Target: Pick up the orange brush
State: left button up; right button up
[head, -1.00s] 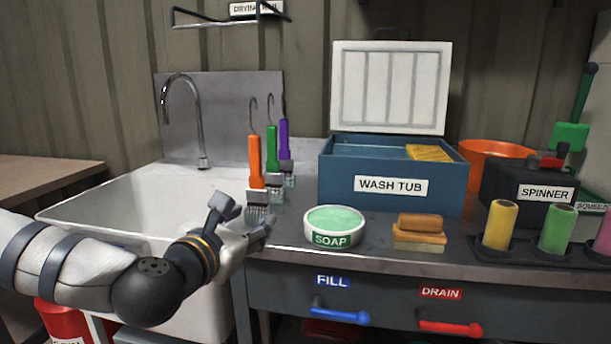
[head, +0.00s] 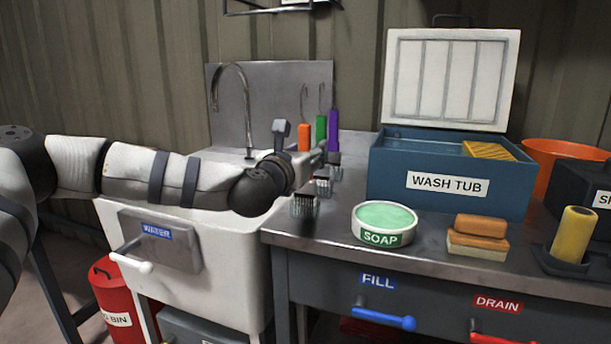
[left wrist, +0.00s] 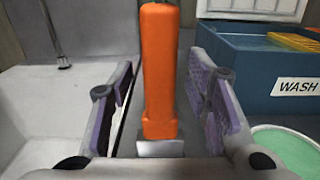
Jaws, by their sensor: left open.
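In the left wrist view the orange handle (left wrist: 160,75) stands between the two open purple-padded fingers (left wrist: 162,105), with a visible gap on each side. My right gripper is not in view.
A green brush (head: 321,130) and a purple brush (head: 333,128) stand close behind. The soap dish (head: 384,238), a wooden-backed brush (head: 478,242) and the wash tub (head: 440,205) are to the right. The white sink (head: 235,255) and its tap (head: 246,105) are left.

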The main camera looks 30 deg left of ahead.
pick_arm(q)
grip_shut()
jog(key=shift+r, duration=0.15)
